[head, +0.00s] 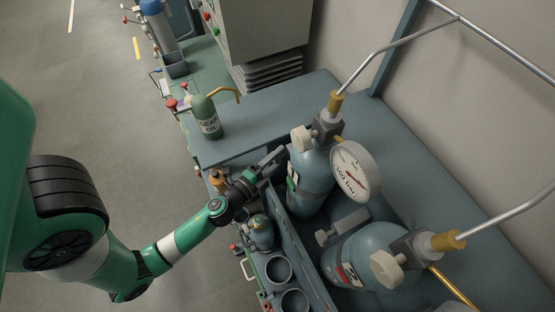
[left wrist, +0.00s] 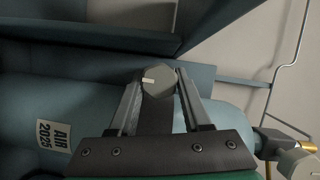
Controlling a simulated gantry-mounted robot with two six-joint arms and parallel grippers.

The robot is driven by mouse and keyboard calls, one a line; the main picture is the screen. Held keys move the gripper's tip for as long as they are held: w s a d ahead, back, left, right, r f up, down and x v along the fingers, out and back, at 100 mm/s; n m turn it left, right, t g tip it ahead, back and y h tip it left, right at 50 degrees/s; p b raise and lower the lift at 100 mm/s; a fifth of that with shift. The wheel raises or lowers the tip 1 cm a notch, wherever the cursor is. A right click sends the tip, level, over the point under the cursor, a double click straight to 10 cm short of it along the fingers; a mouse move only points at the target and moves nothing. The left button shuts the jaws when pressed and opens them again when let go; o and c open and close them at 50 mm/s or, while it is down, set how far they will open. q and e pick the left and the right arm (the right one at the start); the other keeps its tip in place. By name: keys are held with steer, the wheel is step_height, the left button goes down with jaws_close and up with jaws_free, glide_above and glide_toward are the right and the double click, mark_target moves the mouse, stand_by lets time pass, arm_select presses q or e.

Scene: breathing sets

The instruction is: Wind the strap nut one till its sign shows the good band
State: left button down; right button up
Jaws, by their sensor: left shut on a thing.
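My left gripper (head: 274,158) reaches in from the left to the side of the near-wall blue-grey cylinder (head: 312,178). In the left wrist view its fingers (left wrist: 160,84) are closed on a grey many-sided nut (left wrist: 157,80) with a pale mark on its face. The nut stands at the end of a dark strap part (left wrist: 157,114) by the cylinder labelled AIR 2025 (left wrist: 54,136). In the head view this nut is hidden by the gripper. No sign with a band can be made out. My right gripper is out of view.
A round gauge (head: 355,172) and pale valve knobs (head: 301,139) stand above the cylinders, with metal pipes (head: 392,45) rising to the wall. A green bottle (head: 206,118) stands on the blue-grey bench (head: 250,118). Black cups (head: 279,270) sit near the front rail.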

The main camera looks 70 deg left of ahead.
arm_select(q)
steer(key=shift+c, duration=1.8)
jaws_free()
steer(key=b+v, duration=0.7)
steer(key=v, duration=0.4)
steer(key=shift+s, duration=0.3)
steer(key=shift+d, duration=0.15)
